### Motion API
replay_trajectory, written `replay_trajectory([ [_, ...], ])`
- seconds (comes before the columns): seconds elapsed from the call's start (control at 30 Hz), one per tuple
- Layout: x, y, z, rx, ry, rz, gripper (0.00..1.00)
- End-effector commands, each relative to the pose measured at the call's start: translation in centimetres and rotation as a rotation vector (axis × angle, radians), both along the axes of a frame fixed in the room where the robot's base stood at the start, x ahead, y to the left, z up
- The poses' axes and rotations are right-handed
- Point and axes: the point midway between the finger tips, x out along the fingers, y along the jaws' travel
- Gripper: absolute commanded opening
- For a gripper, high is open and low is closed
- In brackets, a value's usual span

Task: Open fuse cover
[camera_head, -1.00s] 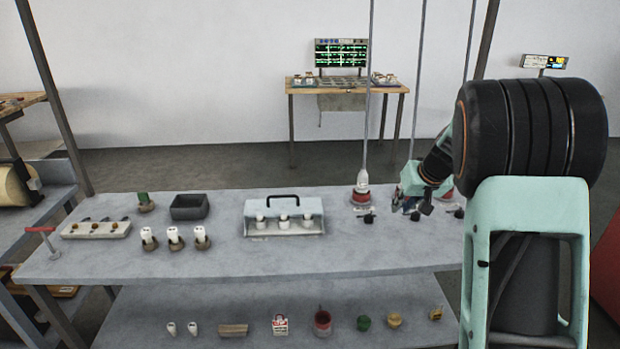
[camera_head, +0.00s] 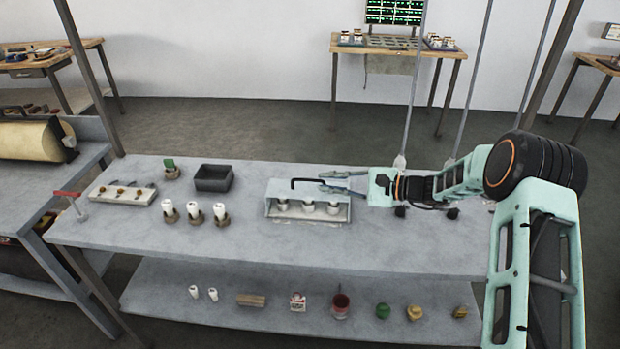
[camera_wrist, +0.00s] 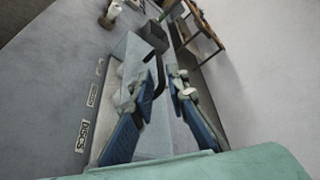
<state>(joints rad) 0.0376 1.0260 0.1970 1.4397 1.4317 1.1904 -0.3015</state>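The fuse cover (camera_head: 290,191) is a pale grey box lid with a black bar handle (camera_head: 296,182) on top. It is down over the back of the fuse box, whose open front shows white fuses (camera_head: 308,207) in a row. My gripper (camera_head: 329,181) reaches in from the right, level with the handle's right end. In the wrist view, my gripper (camera_wrist: 163,80) has its two blue fingers apart. The black handle (camera_wrist: 155,72) shows between or just beyond the fingertips. I cannot tell whether either finger touches it.
On the table (camera_head: 270,252), three white fuses in holders (camera_head: 194,214), a dark bin (camera_head: 213,178) and a pale tray (camera_head: 122,193) stand left of the box. Thin vertical rods (camera_head: 414,90) rise behind my arm. The table's front is clear.

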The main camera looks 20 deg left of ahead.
Motion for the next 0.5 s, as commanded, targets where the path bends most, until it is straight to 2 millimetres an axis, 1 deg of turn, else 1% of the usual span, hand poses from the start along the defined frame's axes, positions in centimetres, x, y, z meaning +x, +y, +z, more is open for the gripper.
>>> replay_trajectory([
  [0.03, -0.1, 1.2, -0.2, -0.001, 0.002, 0.004, 0.14],
  [0.23, 0.2, 4.4, -0.9, -0.002, 0.000, 0.003, 0.14],
  [0.4, 0.4, 5.9, -1.3, -0.003, -0.001, 0.002, 0.14],
  [0.5, 0.4, 6.2, -1.4, -0.002, -0.002, 0.001, 0.14],
])
